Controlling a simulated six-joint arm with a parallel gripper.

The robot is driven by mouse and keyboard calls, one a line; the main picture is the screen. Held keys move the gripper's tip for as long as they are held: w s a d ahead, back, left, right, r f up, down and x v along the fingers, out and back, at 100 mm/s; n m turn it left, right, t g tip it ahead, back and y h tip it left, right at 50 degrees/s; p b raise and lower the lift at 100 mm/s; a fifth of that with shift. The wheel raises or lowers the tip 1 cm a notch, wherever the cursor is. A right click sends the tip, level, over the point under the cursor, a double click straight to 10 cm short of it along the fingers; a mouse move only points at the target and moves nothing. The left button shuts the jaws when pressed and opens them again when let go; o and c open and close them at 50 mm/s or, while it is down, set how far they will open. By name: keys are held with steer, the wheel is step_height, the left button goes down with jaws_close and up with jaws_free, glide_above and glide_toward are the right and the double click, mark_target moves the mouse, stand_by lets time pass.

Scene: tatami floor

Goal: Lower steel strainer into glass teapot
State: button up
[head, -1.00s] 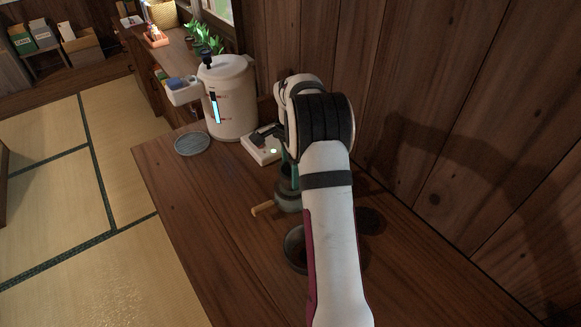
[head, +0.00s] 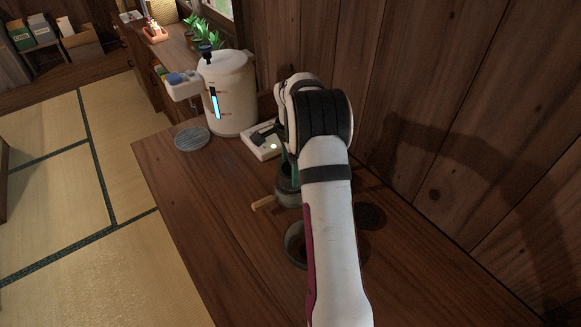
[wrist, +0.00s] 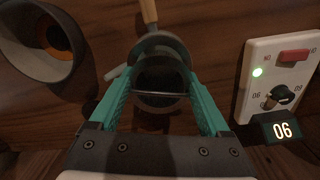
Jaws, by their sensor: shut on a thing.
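My gripper (wrist: 160,88) has teal fingers and is shut on a dark round metal piece (wrist: 162,78), which looks like the steel strainer. A grey, round-rimmed vessel with a wooden handle (wrist: 149,12), apparently the glass teapot, is at the fingertips. In the head view the teapot (head: 286,186) stands on the wooden counter, its handle pointing left, with my arm partly covering it. The strainer and teapot overlap in the wrist view. I cannot tell how far the strainer is inside, or whether they touch.
A dark bowl (head: 295,246) is nearer on the counter, and a dark disc (head: 370,216) lies right of my arm. A white switch panel (head: 262,142), white dispenser (head: 230,95) and round grey coaster (head: 191,139) are behind. The counter's left part is clear.

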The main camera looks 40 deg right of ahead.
steer(key=shift+f, duration=0.5)
steer(key=shift+f, duration=0.1)
steer(key=shift+f, duration=0.5)
steer(key=shift+f, duration=0.2)
